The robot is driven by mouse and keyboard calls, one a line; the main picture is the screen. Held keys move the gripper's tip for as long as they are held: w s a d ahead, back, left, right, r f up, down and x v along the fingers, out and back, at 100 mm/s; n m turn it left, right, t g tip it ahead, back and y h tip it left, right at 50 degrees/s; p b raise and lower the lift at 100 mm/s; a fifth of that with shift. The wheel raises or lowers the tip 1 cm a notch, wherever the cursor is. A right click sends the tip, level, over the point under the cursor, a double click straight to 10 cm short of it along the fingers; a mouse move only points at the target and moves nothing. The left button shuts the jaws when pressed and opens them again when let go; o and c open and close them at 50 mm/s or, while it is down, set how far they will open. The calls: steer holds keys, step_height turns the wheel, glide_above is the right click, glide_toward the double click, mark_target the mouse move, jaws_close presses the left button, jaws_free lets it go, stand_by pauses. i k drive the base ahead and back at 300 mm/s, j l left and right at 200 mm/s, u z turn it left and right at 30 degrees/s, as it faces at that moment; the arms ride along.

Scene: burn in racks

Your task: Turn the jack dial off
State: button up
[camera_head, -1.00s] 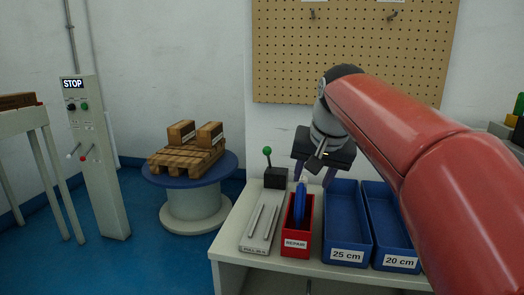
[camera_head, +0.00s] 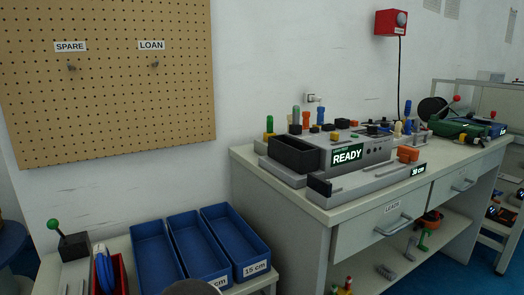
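I cannot pick out a jack dial in the current head view. The grey post with the STOP display and small knobs, seen earlier at the left, is out of view. A grey bench machine (camera_head: 375,155) with a display reading READY stands on the long workbench (camera_head: 345,208); small parts sit on top of it, too small to tell whether one is a dial. My gripper is not in view; a dark rounded shape at the bottom edge may be part of my arm.
Several blue bins (camera_head: 237,240) stand on the low table at the lower left, beside a red bin (camera_head: 121,274) and a green-knobbed lever (camera_head: 54,226). A pegboard (camera_head: 110,100) hangs above. A drawer (camera_head: 385,222) fronts the workbench. Blue floor (camera_head: 450,255) shows at lower right.

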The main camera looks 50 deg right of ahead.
mark_target(371, 129)
steer(key=z, duration=1.95)
